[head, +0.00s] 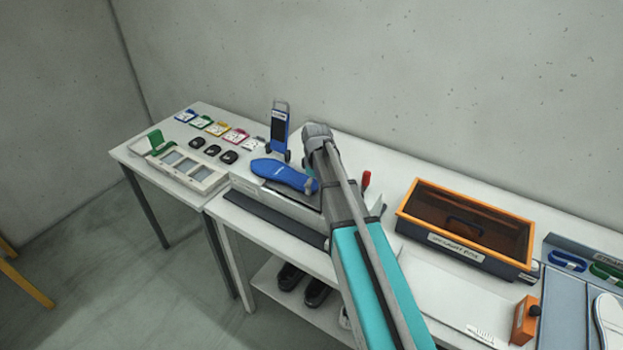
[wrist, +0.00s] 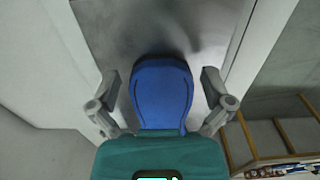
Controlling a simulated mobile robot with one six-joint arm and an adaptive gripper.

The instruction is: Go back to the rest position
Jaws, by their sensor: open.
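My arm reaches over the white bench in the head view, with its grey elbow or wrist joint at the top. My gripper is mostly hidden there behind the arm. In the wrist view my gripper (wrist: 162,86) is open, with one grey finger on each side of a blue rounded thing. This seems to be the blue shoe-shaped piece (head: 280,172) on the bench in the head view. The fingers show gaps to its sides and do not appear to grip it. Its right end is close to the arm.
A red-handled tool (head: 366,180) is right of my arm. An orange-rimmed box (head: 408,212) stands further right. A white compartment tray (head: 211,183) and coloured cards are at left. Dark shoes (head: 290,276) sit on the lower shelf.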

